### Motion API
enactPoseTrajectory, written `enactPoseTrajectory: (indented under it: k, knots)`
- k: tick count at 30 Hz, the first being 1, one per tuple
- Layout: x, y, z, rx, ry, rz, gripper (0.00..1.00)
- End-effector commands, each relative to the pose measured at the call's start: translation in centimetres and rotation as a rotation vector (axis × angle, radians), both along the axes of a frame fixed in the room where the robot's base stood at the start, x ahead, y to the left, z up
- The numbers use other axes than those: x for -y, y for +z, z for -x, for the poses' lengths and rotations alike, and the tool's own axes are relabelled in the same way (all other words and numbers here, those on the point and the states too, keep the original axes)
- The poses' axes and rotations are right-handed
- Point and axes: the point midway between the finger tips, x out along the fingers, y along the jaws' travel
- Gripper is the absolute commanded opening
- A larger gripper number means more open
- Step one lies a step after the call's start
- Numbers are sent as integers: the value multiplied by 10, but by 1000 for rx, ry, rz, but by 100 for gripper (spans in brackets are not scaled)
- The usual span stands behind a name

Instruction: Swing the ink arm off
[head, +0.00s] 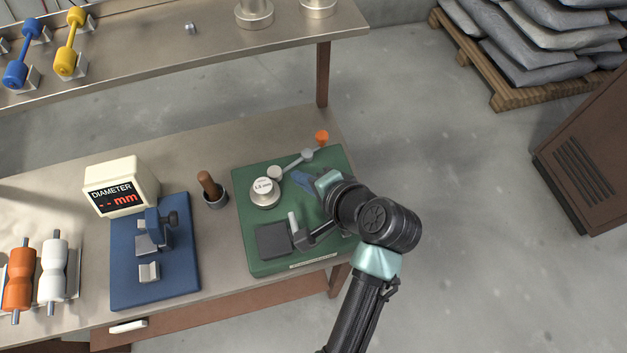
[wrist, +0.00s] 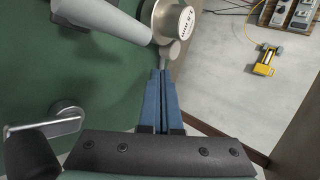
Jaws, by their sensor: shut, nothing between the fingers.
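A green base plate (head: 262,219) lies on the bench. On it stands a round metal piece marked 1.5 mm (head: 264,193), also large at the top of the wrist view (wrist: 174,19). A thin grey arm (head: 291,164) runs beside it, with round ends and an orange cup-like piece (head: 322,136) past its far end. A dark bracket (head: 319,233) with a pale upright handle (head: 294,221) stands at the front. I cannot tell for certain which is the ink arm. My gripper (head: 297,176) is shut and empty, its blue fingertips (wrist: 161,73) close to a small grey knob (wrist: 169,52); contact is unclear.
A dark square pad (head: 273,240) lies on the plate. Left are a brown-handled tool in a cup (head: 213,190), a blue gauge stand (head: 180,281) and a DIAMETER display (head: 121,187). A raised shelf (head: 180,50) runs behind. Open floor lies right.

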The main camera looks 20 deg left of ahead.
Motion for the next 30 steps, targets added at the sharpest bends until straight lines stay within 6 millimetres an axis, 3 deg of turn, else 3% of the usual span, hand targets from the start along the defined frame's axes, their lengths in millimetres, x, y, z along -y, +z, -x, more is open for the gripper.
enactPoseTrajectory:
  k: [9, 21, 30]
  knots:
    - [-21, -19, -13, 1, 1, 2, 0]
    - [-22, -19, -13, -1, -9, 1, 0]
    - [-38, -17, -16, -1, -111, 1, 0]
